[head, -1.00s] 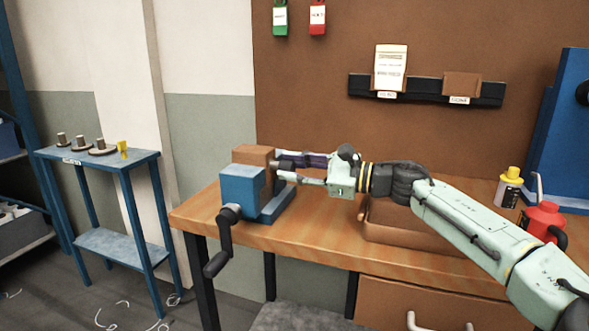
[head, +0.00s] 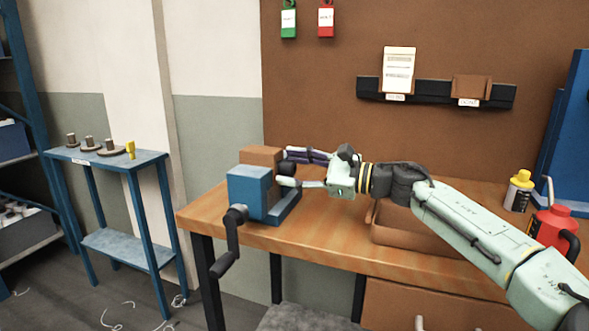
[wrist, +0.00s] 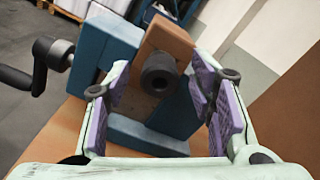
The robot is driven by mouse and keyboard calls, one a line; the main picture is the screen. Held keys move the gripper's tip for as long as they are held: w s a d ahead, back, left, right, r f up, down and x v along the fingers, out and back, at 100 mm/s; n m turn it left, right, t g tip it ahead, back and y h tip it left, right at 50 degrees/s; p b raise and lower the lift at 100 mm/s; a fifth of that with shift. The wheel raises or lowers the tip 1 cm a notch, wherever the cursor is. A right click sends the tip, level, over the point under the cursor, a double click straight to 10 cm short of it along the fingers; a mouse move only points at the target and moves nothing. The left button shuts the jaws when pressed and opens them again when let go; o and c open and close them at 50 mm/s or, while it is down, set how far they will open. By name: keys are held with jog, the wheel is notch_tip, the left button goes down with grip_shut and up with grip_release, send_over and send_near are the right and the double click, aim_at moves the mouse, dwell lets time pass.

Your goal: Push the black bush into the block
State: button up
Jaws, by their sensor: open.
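The black bush (wrist: 158,72) is a short dark cylinder with a hole. It stands out from the face of the brown block (wrist: 166,42); how deep it sits in the block I cannot tell. In the head view the bush (head: 286,169) shows as a dark shape at the right of the brown block (head: 262,155). A blue vise (head: 249,187) holds the block. My gripper (wrist: 160,76) is open, with its purple-padded fingers on either side of the bush and apart from it. In the head view my gripper (head: 284,168) reaches the block from the right.
The vise's dark crank (head: 232,240) hangs at the bench's front left edge. A brown tray (head: 400,232) lies under my arm. A red can (head: 552,226) and a yellow-capped bottle (head: 519,190) stand at the right. A blue stand (head: 110,160) is at the left.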

jog(key=v, duration=1.2)
dwell(0.4)
